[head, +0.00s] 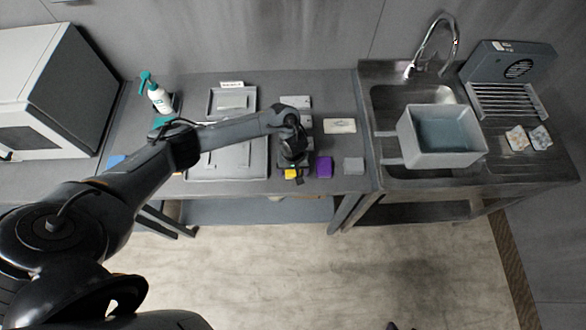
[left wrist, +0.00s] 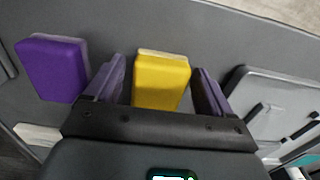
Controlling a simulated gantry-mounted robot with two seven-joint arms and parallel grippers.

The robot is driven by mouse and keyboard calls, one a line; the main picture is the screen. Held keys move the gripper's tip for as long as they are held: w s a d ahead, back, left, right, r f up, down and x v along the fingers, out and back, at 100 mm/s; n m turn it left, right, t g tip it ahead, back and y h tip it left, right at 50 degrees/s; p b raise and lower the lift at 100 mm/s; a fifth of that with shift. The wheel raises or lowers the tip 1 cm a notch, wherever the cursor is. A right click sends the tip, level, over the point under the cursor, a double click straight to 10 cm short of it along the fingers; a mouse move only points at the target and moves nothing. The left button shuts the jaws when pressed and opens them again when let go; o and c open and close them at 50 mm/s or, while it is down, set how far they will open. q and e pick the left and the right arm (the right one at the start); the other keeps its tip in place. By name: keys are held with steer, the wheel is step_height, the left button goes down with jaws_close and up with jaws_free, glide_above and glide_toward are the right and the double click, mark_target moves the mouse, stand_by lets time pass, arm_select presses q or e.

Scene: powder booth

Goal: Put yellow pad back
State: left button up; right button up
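The yellow pad (head: 291,174) is near the front edge of the grey bench, partly hidden under my left gripper (head: 293,166) in the head view. In the left wrist view, the yellow pad (left wrist: 161,82) lies between the two fingers of my left gripper (left wrist: 157,88). The fingers are spread, with a gap on each side of the pad. The purple pad (head: 324,167) lies to the right of it and also shows in the left wrist view (left wrist: 53,68). My right gripper is not in view.
A grey pad (head: 353,165) lies right of the purple pad. A grey tray (head: 230,172) is left of my gripper, with a smaller tray (head: 232,90) behind. A sink with a grey tub (head: 460,159) is at the right.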

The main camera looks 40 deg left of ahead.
arm_select(q)
steer(key=shift+o, duration=0.3)
steer(key=shift+r, duration=0.25)
step_height(320, 180, up, 12)
steer(key=p, duration=0.5)
steer(key=s+d+r+m+t+h, duration=0.1)
steer(key=s+d+m+t+h, duration=0.2)
steer(key=d, duration=0.8)
steer(key=s+d+r+m+t, duration=0.1)
steer(key=s+d+m+t, duration=0.1)
steer(key=d+m, duration=0.65)
steer(key=s+a+r+g+y, duration=0.1)
steer(key=s+a+r, duration=0.5)
steer(key=s+a, duration=0.6)
steer(key=s+y, duration=0.1)
steer(key=s, duration=0.2)
steer(key=shift+r+n+y, duration=0.2)
steer(key=shift+n+y, duration=0.15)
steer(key=shift+y, duration=0.05)
